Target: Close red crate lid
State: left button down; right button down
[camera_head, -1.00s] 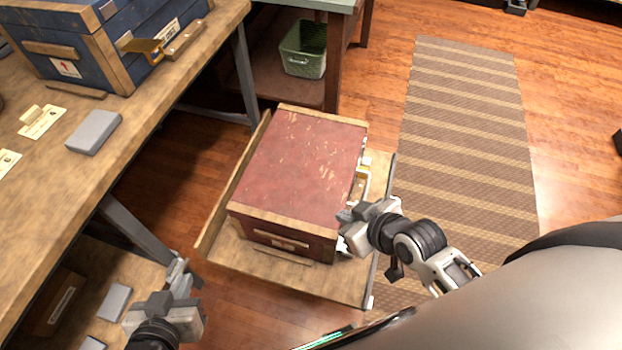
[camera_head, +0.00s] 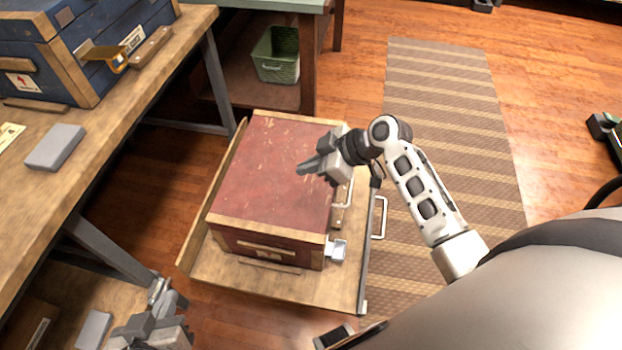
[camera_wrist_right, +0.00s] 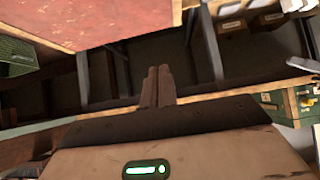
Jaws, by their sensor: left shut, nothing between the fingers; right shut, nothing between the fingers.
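The red crate (camera_head: 262,210) sits on a wooden cart tray (camera_head: 325,287) in the middle of the head view. Its red lid (camera_head: 275,170) lies flat on top and looks closed. My right gripper (camera_head: 308,168) is shut and empty, over the lid's right part; whether it touches the lid is unclear. In the right wrist view the shut fingers (camera_wrist_right: 157,85) show, with the red lid (camera_wrist_right: 75,18) at upper left. My left gripper (camera_head: 160,298) is shut and empty at the lower left, well apart from the crate.
A workbench (camera_head: 130,95) at left holds a blue chest (camera_head: 85,45) and a grey block (camera_head: 55,147). A green basket (camera_head: 277,56) stands on a shelf behind. A striped rug (camera_head: 445,120) lies on clear floor at right.

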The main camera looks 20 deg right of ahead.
pick_arm(q)
jog(key=shift+r, duration=0.1)
pick_arm(e)
jog(key=shift+s+d+f, duration=0.1)
jog(key=shift+f, duration=1.15)
jog(key=shift+s+d+f, duration=0.1)
jog(key=shift+f, duration=1.1)
